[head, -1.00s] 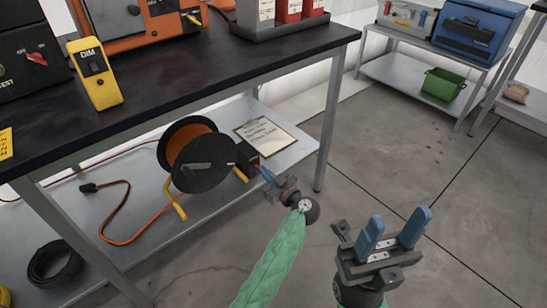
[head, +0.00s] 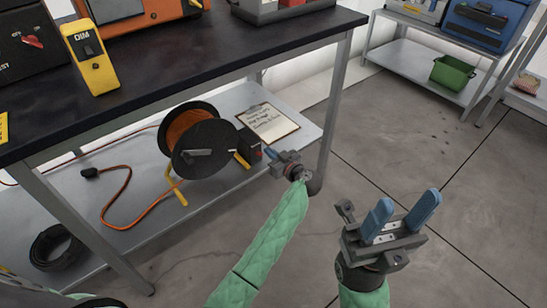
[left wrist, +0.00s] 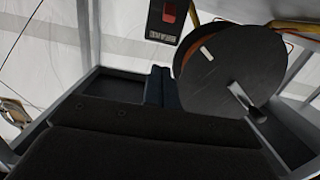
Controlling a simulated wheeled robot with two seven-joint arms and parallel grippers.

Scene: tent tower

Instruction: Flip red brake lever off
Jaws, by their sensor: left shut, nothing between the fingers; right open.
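The red brake lever (left wrist: 169,13) shows as a small red piece on the face of a dark box (left wrist: 166,22) at the top of the left wrist view. In the head view the box (head: 247,143) sits beside the cable reel (head: 203,146) on the lower shelf, its lever too small to read. My left gripper (head: 270,153) is shut and empty, just right of the box. Its blue fingers (left wrist: 157,86) point toward the box in the left wrist view, apart from the lever. My right gripper (head: 400,218) is open and empty over the floor.
The dark table top (head: 180,70) overhangs the shelf (head: 135,225). A table leg (head: 338,105) stands just behind my left gripper. A clipboard (head: 268,122) lies beyond the box. An orange cable (head: 122,205) lies on the shelf.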

